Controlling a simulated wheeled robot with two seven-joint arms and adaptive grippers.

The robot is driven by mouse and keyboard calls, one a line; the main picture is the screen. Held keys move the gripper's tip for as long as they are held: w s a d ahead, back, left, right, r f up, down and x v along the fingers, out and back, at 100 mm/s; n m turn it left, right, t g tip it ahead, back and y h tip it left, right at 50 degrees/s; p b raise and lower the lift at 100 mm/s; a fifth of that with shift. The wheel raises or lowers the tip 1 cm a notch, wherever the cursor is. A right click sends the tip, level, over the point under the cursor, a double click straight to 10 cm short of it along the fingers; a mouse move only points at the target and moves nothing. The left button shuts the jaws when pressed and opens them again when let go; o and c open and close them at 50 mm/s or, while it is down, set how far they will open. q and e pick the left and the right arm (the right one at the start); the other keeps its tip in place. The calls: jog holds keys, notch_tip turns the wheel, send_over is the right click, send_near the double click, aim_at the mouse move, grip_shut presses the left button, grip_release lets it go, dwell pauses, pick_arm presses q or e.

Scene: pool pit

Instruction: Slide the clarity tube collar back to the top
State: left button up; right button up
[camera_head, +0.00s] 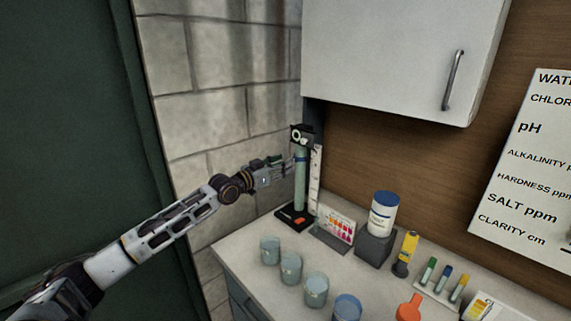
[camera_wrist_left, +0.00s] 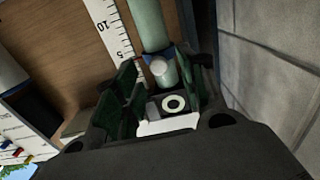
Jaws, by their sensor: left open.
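The clarity tube (camera_head: 300,185) is a pale green upright cylinder on a black base (camera_head: 290,216), with a black top piece (camera_head: 303,131) bearing pale rings. In the left wrist view the tube (camera_wrist_left: 147,22) carries a dark blue collar (camera_wrist_left: 177,53) with a round white knob (camera_wrist_left: 160,67). My left gripper (camera_head: 287,162) is at the upper part of the tube, on its left side. Its dark green-padded fingers (camera_wrist_left: 161,78) are open, one on each side of the knob and tube. I cannot tell whether they touch the collar. My right gripper is not in view.
A white ruler (camera_head: 316,180) stands right beside the tube. A colour chart (camera_head: 336,226), a blue-lidded jar (camera_head: 383,213) and several cups (camera_head: 316,289) occupy the counter (camera_head: 243,246). A block wall (camera_head: 216,110) is close on the left, and a cabinet (camera_head: 390,55) hangs above right.

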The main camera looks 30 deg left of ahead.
pick_arm(q)
jog(key=shift+x, duration=0.95)
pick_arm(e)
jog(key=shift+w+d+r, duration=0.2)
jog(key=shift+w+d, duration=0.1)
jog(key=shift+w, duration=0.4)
pick_arm(q)
jog(key=shift+d, duration=0.1)
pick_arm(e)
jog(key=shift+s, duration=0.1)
